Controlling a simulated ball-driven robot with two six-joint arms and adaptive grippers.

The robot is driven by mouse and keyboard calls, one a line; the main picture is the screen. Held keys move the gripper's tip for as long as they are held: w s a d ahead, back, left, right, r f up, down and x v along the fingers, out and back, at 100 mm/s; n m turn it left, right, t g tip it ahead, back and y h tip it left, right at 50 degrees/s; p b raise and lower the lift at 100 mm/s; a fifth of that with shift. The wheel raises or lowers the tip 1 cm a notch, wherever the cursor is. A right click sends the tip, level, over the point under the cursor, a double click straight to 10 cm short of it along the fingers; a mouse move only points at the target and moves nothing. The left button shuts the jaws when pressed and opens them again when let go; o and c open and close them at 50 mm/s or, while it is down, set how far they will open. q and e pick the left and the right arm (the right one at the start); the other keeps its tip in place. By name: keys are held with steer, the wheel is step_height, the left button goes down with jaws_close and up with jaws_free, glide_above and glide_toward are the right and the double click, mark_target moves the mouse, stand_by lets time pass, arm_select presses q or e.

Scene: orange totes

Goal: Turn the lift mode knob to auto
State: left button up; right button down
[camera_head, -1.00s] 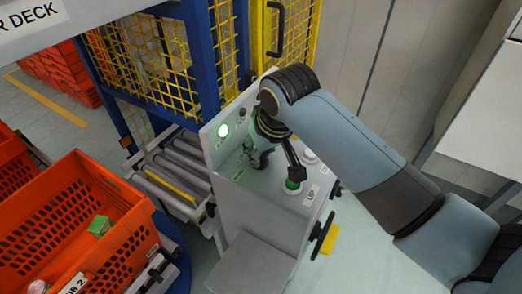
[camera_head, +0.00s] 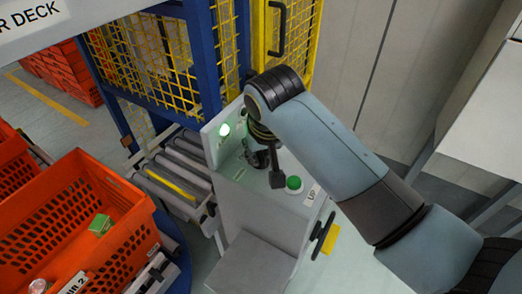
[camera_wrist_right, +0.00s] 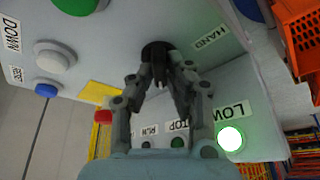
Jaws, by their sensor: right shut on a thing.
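The lift mode knob (camera_wrist_right: 157,49) is a dark round knob on the pale control panel in the right wrist view, with a HAND label (camera_wrist_right: 211,38) beside it. My right gripper (camera_wrist_right: 160,68) is shut on it, one finger on each side, so the knob's pointer direction is hard to tell. No AUTO label is readable. In the head view my right gripper (camera_head: 262,160) is at the console (camera_head: 238,200), and the wrist and arm hide the knob. My left gripper is not in view.
Near the knob are a lit LOW lamp (camera_wrist_right: 230,138), a white button (camera_wrist_right: 55,58), a blue button (camera_wrist_right: 46,90) and a green UP button (camera_head: 294,183). A roller conveyor (camera_head: 180,175), yellow mesh cage (camera_head: 165,60) and orange tote (camera_head: 120,240) stand left of the console.

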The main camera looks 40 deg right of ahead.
steer(key=c, duration=1.3)
jaws_free()
steer(key=shift+f, duration=0.15)
steer(key=v, duration=1.2)
